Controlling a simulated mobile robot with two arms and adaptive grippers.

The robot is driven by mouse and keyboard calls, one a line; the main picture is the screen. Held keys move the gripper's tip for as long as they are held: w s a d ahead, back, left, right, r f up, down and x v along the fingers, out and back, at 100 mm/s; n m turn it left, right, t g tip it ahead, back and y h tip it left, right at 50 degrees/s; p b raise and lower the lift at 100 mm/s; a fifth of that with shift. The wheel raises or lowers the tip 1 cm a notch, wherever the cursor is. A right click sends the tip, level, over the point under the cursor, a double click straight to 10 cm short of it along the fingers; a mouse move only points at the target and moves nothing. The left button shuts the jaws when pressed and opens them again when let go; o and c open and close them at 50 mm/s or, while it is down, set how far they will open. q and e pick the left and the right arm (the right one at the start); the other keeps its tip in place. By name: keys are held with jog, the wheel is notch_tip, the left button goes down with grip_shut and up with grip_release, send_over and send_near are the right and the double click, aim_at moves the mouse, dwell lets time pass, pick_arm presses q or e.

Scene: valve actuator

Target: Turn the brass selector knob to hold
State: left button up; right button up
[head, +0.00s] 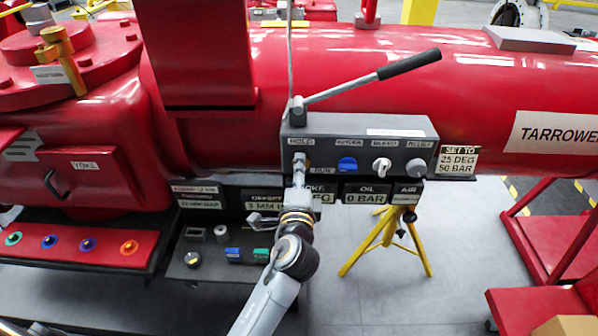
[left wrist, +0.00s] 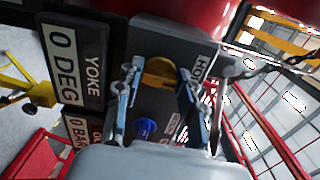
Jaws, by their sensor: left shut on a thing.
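The brass selector knob (head: 299,158) is at the left end of the grey control box (head: 375,144), under the HOLD label (head: 301,141). A RUN label (head: 321,170) is to its lower right. My left gripper (head: 301,167) reaches up to the knob from below and hides most of it. In the left wrist view the brass knob (left wrist: 160,73) sits between the two fingers of my left gripper (left wrist: 160,88), which is shut on it. Which label the knob points to cannot be told. My right gripper is not in view.
The box also carries a blue knob (head: 347,165), a white knob (head: 381,166) and a grey knob (head: 416,168). A hand lever (head: 370,78) with a black grip rises above it. Display plates (head: 366,195) hang below. A yellow stand (head: 385,240) is at the lower right.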

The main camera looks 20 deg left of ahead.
pick_arm(q)
jog(key=o, duration=1.2)
jog(key=shift+c, duration=0.2)
jog(key=v, duration=1.2)
